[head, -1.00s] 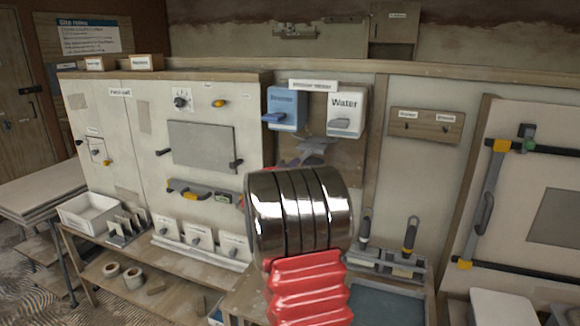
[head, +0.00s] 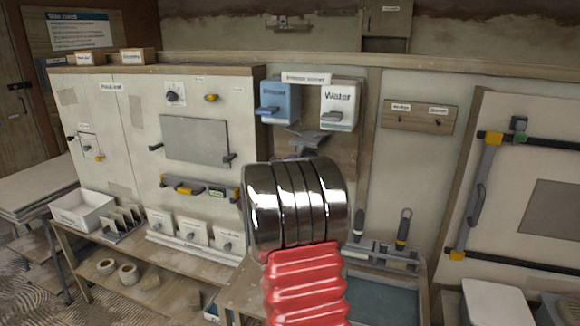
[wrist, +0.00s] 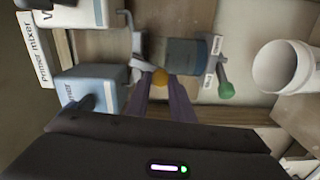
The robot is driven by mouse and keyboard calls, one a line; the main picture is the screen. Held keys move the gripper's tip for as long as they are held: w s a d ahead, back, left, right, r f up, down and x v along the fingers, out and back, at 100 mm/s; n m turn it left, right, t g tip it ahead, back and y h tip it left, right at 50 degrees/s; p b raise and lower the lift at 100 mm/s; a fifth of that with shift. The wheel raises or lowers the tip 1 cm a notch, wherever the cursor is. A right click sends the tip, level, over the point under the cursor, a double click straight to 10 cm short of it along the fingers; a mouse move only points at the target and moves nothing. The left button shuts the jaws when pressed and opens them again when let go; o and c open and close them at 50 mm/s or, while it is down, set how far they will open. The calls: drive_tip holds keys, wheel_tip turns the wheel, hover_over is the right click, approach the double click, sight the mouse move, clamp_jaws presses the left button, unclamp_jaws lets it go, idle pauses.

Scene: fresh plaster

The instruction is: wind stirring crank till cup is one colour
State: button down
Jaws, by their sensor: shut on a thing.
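In the wrist view my gripper (wrist: 165,92) is shut on the orange crank knob (wrist: 160,76). The knob sits at the end of a grey metal crank (wrist: 138,42). Beside it is a blue-grey mixing cup (wrist: 186,54); whether its contents are one even colour I cannot tell. A green-knobbed lever (wrist: 226,89) is on the cup's other side, near two small labels. In the head view my arm hides the cup and crank; only grey mixer parts (head: 312,143) show above it.
The blue primer dispenser (head: 279,102) and white water dispenser (head: 339,105) hang over the mixer; the primer one (wrist: 88,88) is close to my gripper in the wrist view. A white bucket (wrist: 284,66) stands past the green lever. Trowels (head: 404,228) stand at right.

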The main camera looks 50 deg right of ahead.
drive_tip(key=c, duration=1.5)
unclamp_jaws()
drive_tip(key=shift+f, duration=0.1)
drive_tip(key=shift+c, duration=0.2)
drive_tip(key=shift+a, duration=0.15)
drive_tip(key=v, duration=1.3)
drive_tip(key=shift+s+a, duration=0.15)
drive_tip(key=shift+a, duration=0.1)
